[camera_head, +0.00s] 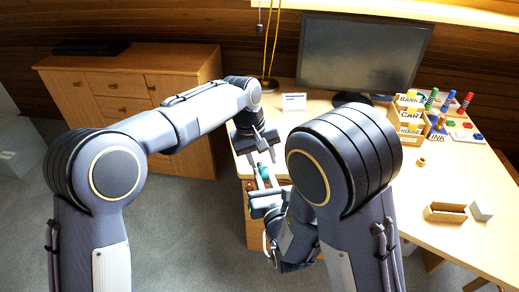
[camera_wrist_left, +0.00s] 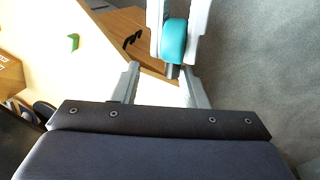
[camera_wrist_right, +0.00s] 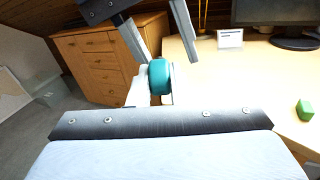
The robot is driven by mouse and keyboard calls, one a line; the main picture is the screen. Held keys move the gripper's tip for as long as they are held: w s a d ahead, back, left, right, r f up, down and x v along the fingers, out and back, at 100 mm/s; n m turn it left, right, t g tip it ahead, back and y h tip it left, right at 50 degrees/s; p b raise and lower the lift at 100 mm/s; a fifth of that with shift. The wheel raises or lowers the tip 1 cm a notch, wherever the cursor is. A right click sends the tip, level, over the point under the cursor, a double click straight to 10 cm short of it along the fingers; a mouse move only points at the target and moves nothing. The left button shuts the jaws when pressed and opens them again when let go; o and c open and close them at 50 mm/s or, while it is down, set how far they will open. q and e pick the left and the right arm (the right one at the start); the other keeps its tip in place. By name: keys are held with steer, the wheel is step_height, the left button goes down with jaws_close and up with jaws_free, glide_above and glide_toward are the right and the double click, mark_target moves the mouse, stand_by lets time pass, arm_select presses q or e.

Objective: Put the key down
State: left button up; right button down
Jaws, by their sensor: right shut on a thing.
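The key shows as a teal, rounded head (camera_wrist_right: 160,77) between the fingers of my right gripper (camera_head: 266,186). In the left wrist view the teal head (camera_wrist_left: 173,41) sits between the pale right fingers, with a short dark part (camera_wrist_left: 172,72) sticking out toward my left gripper. In the head view the teal part (camera_head: 265,172) is small, beside the desk's left edge. My left gripper (camera_head: 262,156) faces the right one closely. Its fingers (camera_wrist_left: 160,82) stand apart with nothing clearly gripped between them. The rest of the key is hidden by the fingers.
The desk (camera_head: 450,190) carries a monitor (camera_head: 363,54), labelled boxes (camera_head: 411,117), coloured markers (camera_head: 446,103), a small wooden tray (camera_head: 446,213) and a white card (camera_head: 294,101). A green block (camera_wrist_right: 305,108) lies on it. A wooden cabinet (camera_head: 125,95) stands behind left. The desk's front middle is mostly clear.

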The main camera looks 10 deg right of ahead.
arm_select(q)
steer(key=shift+f, duration=0.1)
steer(key=shift+d, duration=0.15)
jaws_close()
arm_select(e)
steer(key=shift+a, duration=0.2)
steer(key=c, duration=1.3)
jaws_free()
steer(key=shift+o, duration=0.2)
steer(key=shift+d, duration=0.1)
